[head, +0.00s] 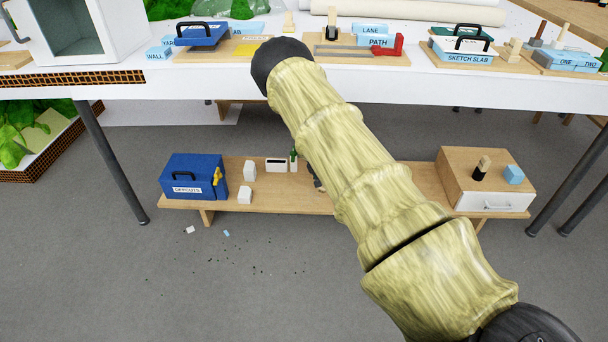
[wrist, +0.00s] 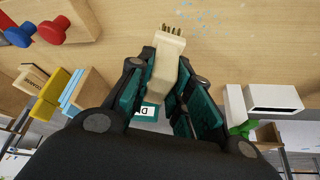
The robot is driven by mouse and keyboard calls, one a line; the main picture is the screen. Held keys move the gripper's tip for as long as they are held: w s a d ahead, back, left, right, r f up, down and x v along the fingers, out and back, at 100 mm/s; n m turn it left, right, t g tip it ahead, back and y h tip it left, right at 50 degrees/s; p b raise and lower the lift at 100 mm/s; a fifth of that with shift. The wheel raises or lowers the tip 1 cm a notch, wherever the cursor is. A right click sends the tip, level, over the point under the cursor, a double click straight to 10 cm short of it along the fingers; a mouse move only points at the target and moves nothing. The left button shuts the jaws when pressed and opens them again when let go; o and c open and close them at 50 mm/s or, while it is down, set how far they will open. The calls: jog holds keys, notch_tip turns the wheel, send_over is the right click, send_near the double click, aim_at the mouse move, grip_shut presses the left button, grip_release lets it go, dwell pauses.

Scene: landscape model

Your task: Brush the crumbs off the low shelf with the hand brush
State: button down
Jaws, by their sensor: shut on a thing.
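My gripper (wrist: 164,72) is shut on the pale wooden hand brush (wrist: 168,60) in the wrist view. The brush's short dark bristles (wrist: 172,30) point toward the wooden surface, and I cannot tell whether they touch it. Light blue crumbs (wrist: 204,17) lie on that surface just beyond the bristles. In the head view the low shelf (head: 330,203) is a long wooden board under the white table. My arm crosses in front of its middle and hides most of my gripper, the brush and any crumbs there.
A blue toolbox (head: 190,177), white blocks (head: 249,170) and a white slotted box (head: 276,165) stand on the shelf's left part. A wooden drawer box (head: 487,178) stands at its right end. Dark specks (head: 255,267) lie on the grey floor in front. The table edge (head: 440,82) overhangs.

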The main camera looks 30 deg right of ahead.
jog(key=shift+r+p, duration=1.75)
jog(key=shift+r, duration=0.85)
jog(key=shift+a, duration=0.1)
